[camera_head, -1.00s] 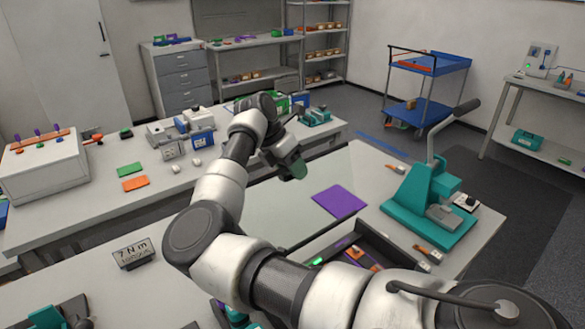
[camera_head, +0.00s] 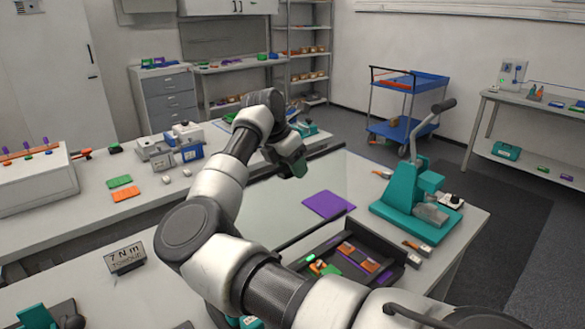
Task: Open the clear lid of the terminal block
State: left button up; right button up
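I cannot make out a terminal block with a clear lid for certain in the head view. My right arm comes in from the lower right and crosses the picture. My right gripper (camera_head: 291,158) is at its far end, small and dark with a green part at its tip. It hangs above the far edge of the front table (camera_head: 400,279), apart from the things on it. The fingers are too small and dark to tell open from shut. My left gripper is not in view.
A dark tray (camera_head: 398,264) with coloured parts, a purple mat (camera_head: 328,204) and a teal lever press (camera_head: 404,206) stand on the front table. The bench behind holds a white box with purple terminals (camera_head: 34,181) and small boxes. A blue trolley (camera_head: 396,130) stands beyond.

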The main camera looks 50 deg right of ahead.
jog(key=shift+o, duration=1.2)
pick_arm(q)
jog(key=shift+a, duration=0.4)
pick_arm(e)
jog(key=shift+o, duration=0.2)
pick_arm(q)
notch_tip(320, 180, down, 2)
jog(key=shift+b, duration=1)
pick_arm(e)
jog(key=v, duration=1)
jog(key=shift+a+r, duration=0.2)
jog(key=shift+r, duration=0.15)
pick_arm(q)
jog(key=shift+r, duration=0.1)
pick_arm(e)
jog(key=shift+w+r, duration=0.1)
jog(key=shift+w, duration=0.05)
